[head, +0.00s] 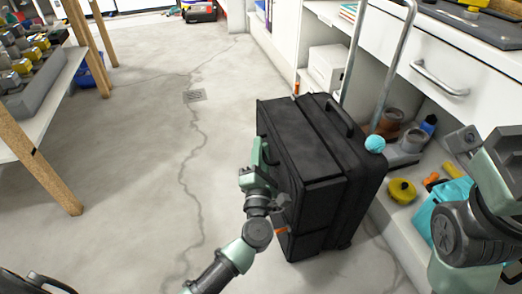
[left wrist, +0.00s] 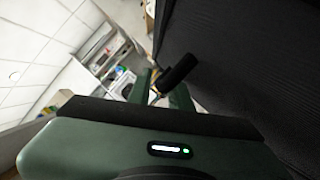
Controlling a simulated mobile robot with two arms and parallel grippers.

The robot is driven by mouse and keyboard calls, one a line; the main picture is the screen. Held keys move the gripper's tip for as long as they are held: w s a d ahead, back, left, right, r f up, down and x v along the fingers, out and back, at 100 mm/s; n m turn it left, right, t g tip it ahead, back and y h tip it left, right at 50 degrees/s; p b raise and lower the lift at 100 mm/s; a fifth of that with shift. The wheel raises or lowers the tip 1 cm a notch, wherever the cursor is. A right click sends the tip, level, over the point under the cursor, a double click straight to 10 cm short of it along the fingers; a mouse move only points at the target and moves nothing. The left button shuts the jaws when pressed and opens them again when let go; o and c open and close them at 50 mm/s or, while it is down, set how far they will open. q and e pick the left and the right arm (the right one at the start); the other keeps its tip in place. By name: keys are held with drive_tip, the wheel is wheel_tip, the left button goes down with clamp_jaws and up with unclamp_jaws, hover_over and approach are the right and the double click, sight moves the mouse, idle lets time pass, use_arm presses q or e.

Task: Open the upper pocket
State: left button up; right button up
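A black suitcase (head: 335,165) stands upright on the floor in the middle of the head view, its telescopic handle pulled up. A bulging pocket section (head: 288,125) is on its left side; the seam and zipper of the upper pocket are too dark to make out. My left gripper (head: 264,155) is beside this section, close to it. In the left wrist view, the gripper's green fingers (left wrist: 160,92) are apart. A small black tab (left wrist: 180,70) shows at the fingertips, near the dark suitcase fabric (left wrist: 240,60). My right arm is at the right edge of the head view; its fingers do not show.
A white shelving unit (head: 420,60) with a drawer stands behind the suitcase. A cyan ball (head: 375,143) is at the suitcase's right edge. A yellow round item (head: 402,190) lies on the low shelf. A wooden-legged table (head: 40,165) is at left. The floor between is clear.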

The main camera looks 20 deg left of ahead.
use_arm(q)
drive_tip(key=shift+w, duration=0.2)
clamp_jaws()
idle(1.3)
